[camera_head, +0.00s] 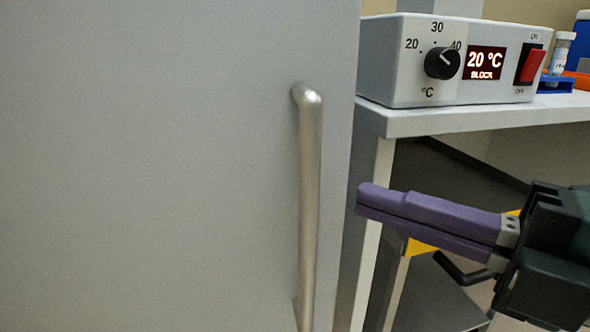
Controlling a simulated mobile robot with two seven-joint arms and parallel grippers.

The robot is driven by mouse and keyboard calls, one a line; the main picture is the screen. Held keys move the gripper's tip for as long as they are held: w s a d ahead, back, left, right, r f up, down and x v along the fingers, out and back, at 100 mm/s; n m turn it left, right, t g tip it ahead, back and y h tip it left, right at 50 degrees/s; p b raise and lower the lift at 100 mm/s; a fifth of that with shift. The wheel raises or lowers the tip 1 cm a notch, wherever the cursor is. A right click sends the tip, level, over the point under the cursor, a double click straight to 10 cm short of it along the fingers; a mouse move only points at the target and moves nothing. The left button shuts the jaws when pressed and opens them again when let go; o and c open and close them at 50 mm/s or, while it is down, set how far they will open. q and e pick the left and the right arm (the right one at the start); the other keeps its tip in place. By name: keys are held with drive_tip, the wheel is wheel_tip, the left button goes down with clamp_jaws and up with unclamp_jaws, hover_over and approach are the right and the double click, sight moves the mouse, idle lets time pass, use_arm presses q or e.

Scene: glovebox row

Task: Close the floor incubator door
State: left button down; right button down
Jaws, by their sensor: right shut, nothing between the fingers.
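A large grey door panel (150,170), which looks like the floor incubator door, fills the left and middle of the head view. A vertical metal bar handle (309,200) is fixed near its right edge. Whether the door stands open or closed cannot be told from this close. My right gripper (362,202) comes in from the right, with purple fingers shut and nothing between them. Its fingertips are just right of the door's edge in the picture, apart from the handle. My left gripper is not in view.
A bench (480,117) stands to the right, behind my right gripper. On it are a grey block heater (400,85) with a dial, a 20 °C display and a red switch, a capped vial (560,55) and a blue rack (553,86). A lower shelf (440,308) shows beneath.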

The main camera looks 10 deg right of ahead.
use_arm(q)
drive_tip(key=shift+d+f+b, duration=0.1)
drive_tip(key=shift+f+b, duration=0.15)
drive_tip(key=shift+b, duration=0.1)
use_arm(e)
drive_tip(key=shift+w+a, duration=0.2)
drive_tip(key=shift+w, duration=1.1)
drive_tip(key=shift+w+a, duration=0.15)
drive_tip(key=shift+w, duration=1.15)
